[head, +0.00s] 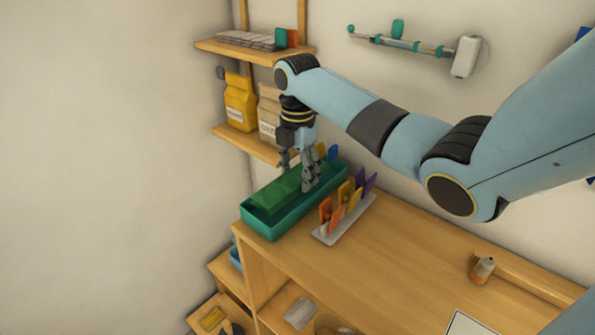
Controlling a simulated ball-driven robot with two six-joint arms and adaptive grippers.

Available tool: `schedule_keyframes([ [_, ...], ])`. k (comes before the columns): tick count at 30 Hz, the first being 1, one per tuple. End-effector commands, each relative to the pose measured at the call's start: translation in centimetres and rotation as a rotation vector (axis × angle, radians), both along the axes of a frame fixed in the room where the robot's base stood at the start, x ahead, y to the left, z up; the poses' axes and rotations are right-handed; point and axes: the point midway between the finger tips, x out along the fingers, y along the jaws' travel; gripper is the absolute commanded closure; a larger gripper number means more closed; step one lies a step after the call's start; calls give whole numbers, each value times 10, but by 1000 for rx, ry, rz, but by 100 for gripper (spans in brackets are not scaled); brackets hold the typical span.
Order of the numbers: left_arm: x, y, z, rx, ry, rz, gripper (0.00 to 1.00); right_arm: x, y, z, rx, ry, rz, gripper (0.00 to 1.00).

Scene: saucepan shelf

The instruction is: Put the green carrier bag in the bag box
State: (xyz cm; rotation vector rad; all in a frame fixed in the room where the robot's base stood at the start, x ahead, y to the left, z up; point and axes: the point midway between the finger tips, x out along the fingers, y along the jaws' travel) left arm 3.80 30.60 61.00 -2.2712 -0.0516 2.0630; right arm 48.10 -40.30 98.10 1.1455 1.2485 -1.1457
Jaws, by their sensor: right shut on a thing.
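The green carrier bag (278,190) looks like a folded green shape inside a teal open-topped box (269,223), which I take as the bag box. The box stands at the left end of the wooden counter. My right gripper (300,180) points down into the box, its fingers at the right side of the green bag. It is shut on the green bag, though the fingers hide part of the grip. The bag's underside is hidden by the box walls. My left gripper is not in the head view.
A white rack (345,219) of orange, yellow and purple packets stands right of the box. Shelves (250,46) with yellow (239,104) and beige bags are behind. A small bottle (482,269) stands on the counter at right. The middle counter is clear.

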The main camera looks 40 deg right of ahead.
Motion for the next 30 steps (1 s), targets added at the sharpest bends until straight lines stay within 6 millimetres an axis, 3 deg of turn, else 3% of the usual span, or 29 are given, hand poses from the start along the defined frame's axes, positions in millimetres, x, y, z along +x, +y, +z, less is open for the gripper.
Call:
schedule_keyframes([
  [1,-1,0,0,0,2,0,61,0,0,0,0,0,0,43],
  [7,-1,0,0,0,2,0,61,0,0,0,0,0,0,19],
  [17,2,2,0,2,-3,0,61,1,0,5,-1,-2,0,19],
  [30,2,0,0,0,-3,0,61,1,0,70,-1,-1,0,19],
])
